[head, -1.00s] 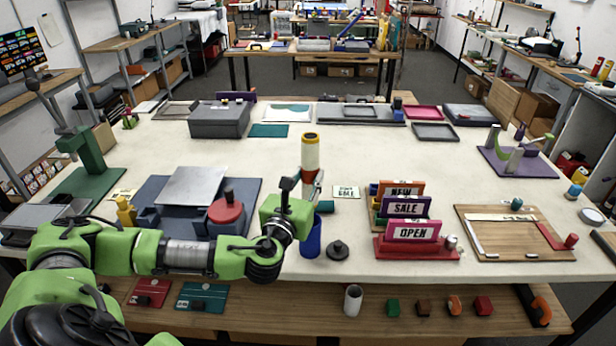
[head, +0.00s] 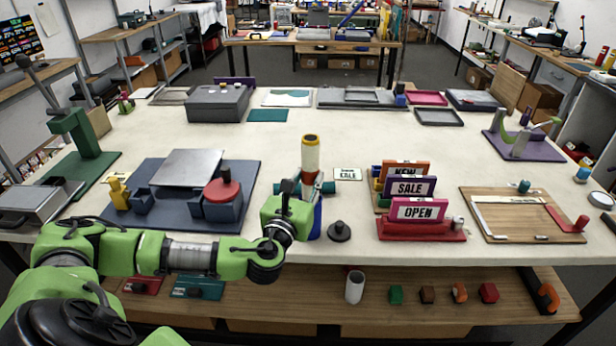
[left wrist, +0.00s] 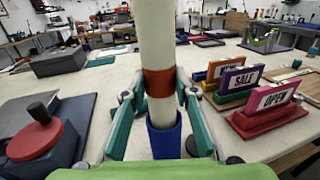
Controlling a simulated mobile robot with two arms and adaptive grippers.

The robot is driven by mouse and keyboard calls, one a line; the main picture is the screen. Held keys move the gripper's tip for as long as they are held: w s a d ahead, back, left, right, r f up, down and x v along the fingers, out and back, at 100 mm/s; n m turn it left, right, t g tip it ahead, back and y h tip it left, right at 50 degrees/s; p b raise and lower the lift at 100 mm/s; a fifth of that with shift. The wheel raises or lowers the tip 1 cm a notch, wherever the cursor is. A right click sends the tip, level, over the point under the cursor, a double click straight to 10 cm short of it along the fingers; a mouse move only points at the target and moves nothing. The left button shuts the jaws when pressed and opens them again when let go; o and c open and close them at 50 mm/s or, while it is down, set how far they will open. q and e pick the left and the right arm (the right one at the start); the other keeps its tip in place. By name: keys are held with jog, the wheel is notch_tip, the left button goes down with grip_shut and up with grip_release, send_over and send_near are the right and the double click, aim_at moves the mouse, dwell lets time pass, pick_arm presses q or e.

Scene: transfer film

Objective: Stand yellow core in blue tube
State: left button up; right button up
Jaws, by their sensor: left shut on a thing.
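The yellow core (head: 311,152) is a pale upright cylinder with a yellow top and a red-brown band. My left gripper (left wrist: 160,90) is shut on it at the band, teal fingers on either side. The blue tube (head: 316,222) stands upright near the table's front edge, directly below the core and partly hidden by my gripper. In the left wrist view the core's lower part overlaps the blue tube (left wrist: 155,146), with blue showing on both sides. I cannot tell how far inside it is. My right gripper is not in view.
A black round knob-like piece (head: 339,232) stands just right of the tube. Sign blocks (head: 418,210) stand further right, beside a wooden board (head: 520,228). A blue fixture with a red disc (head: 222,190) is at left. The table middle behind is clear.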

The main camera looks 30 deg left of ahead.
aim_at(308, 195)
pick_arm(q)
jog(key=shift+f+b, duration=1.5)
jog(key=shift+f, duration=0.9)
jog(key=o, duration=1.3)
jog(key=shift+s, duration=0.1)
jog(key=v, duration=1.2)
jog(key=shift+d, duration=0.1)
